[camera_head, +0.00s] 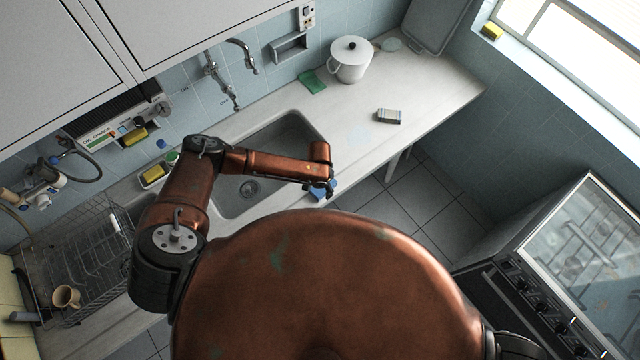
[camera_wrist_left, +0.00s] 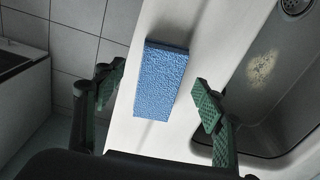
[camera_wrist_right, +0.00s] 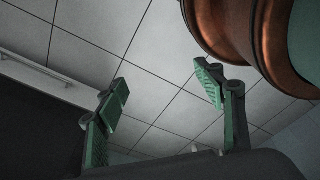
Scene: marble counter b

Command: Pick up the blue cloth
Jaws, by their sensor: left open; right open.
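The blue cloth (camera_wrist_left: 162,82) is a textured block-like piece lying on the narrow counter strip between the sink and the counter's front edge. In the head view the blue cloth (camera_head: 322,190) is partly hidden by my left gripper (camera_head: 322,186), which is above it. In the left wrist view my left gripper (camera_wrist_left: 158,92) is open, with one green-padded finger on each side of the cloth and apart from it. My right gripper (camera_wrist_right: 165,95) is open and empty over the tiled floor. It is not seen in the head view.
The sink (camera_head: 270,135) lies beside the cloth. A dish rack (camera_head: 80,250) with a mug (camera_head: 66,297) is at left. A stove (camera_head: 560,270) is at right.

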